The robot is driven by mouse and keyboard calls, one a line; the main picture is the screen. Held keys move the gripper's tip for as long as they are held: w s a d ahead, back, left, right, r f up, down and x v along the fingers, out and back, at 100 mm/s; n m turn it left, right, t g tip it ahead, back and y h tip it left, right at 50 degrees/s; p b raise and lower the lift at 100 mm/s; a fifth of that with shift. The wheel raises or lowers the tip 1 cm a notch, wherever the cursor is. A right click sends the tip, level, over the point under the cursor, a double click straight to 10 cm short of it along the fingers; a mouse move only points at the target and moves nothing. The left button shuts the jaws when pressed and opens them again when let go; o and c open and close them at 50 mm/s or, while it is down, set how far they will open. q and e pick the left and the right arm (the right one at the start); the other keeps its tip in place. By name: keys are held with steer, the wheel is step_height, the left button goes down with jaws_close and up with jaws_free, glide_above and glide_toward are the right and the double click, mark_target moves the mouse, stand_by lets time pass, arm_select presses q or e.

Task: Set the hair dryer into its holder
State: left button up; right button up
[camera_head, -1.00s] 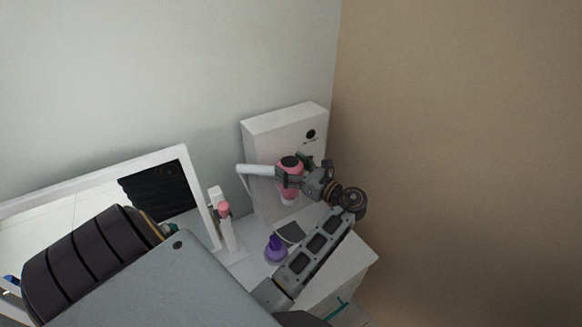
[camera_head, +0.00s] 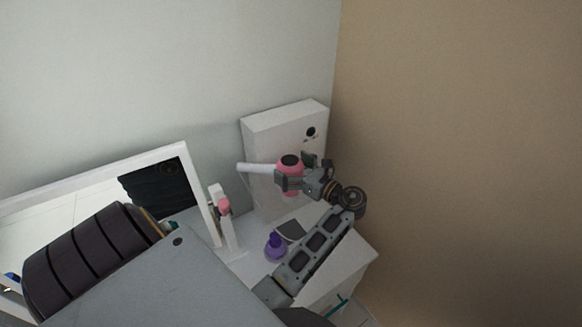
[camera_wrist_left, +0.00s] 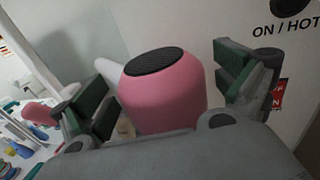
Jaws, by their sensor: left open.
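The pink hair dryer (camera_head: 291,162) has a dark round grille and a white nozzle pointing left. It is upright at the front of the tall white box (camera_head: 272,135), which looks like its holder. The lower handle and its seat are largely hidden. My left gripper (camera_head: 297,173) is open around the dryer body. In the left wrist view the dryer (camera_wrist_left: 165,100) is between the green-padded fingers, with a clear gap on the right side; contact on the left is unclear. The box front (camera_wrist_left: 290,60) there reads "ON / HOT". My right gripper is not in view.
A purple bottle (camera_head: 275,248) and a small dark mat (camera_head: 290,231) are on the white cabinet top (camera_head: 340,262). A white stand with a pink item (camera_head: 224,206) is left of the box, beside a white-framed mirror (camera_head: 190,170). A beige wall is on the right.

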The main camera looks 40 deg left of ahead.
arm_select(q)
steer(key=shift+r, duration=0.15)
steer(key=shift+r, duration=4.9)
steer(key=shift+f, duration=0.1)
